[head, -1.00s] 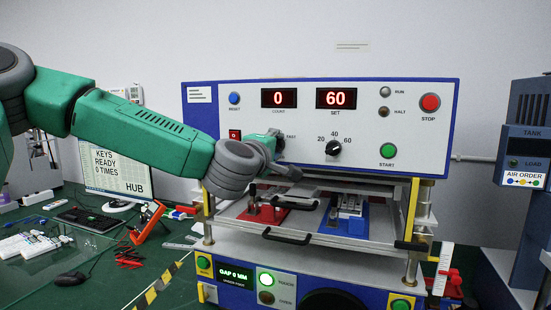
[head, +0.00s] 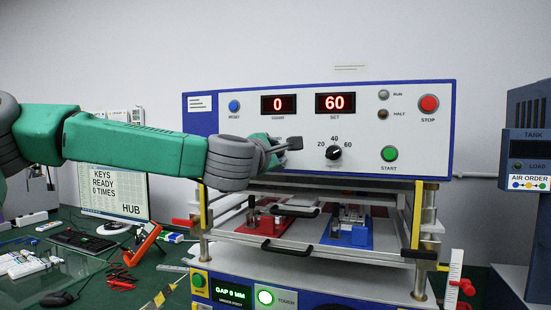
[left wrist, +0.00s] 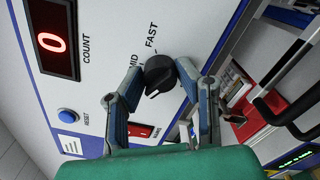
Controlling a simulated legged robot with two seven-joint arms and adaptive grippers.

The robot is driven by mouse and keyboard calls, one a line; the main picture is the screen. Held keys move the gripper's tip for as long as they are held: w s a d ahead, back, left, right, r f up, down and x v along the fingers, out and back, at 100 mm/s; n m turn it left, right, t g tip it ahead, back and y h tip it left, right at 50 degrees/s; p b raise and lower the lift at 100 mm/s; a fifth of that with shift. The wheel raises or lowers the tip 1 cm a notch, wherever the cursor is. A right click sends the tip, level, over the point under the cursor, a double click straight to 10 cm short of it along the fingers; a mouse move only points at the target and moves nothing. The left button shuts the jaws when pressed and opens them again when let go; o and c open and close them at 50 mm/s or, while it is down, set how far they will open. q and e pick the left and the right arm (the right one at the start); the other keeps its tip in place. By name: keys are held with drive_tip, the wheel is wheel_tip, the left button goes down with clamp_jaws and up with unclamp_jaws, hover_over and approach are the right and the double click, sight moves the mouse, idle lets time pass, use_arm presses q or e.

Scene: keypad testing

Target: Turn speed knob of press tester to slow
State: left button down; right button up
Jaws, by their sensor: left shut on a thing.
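The press tester (head: 400,175) has a white front panel with red displays reading 0 and 60. The black speed knob (left wrist: 160,72) shows in the left wrist view, with the labels MID and FAST next to it; no SLOW label is visible there. A pale mark on the knob is toward its lower-left edge in that view. My left gripper (head: 292,145) is at the panel and hides the knob in the head view. In the left wrist view its fingers (left wrist: 147,82) are on either side of the knob, shut on it. My right gripper is not in view.
A second dial (head: 333,152), marked 20, 40, 60, is right of my gripper. A red rocker switch (left wrist: 140,130) and blue reset button (left wrist: 67,116) are near the knob. Below are a red fixture (head: 262,222) and a blue fixture (head: 345,232). A monitor (head: 115,190) stands left.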

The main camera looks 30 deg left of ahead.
use_arm(q)
drive_tip(key=shift+f, duration=0.25)
drive_tip(key=c, duration=1.2)
unclamp_jaws()
drive_tip(key=shift+w+a, duration=0.15)
drive_tip(key=shift+w, duration=0.05)
drive_tip(key=v, duration=1.2)
drive_tip(key=shift+f, duration=0.1)
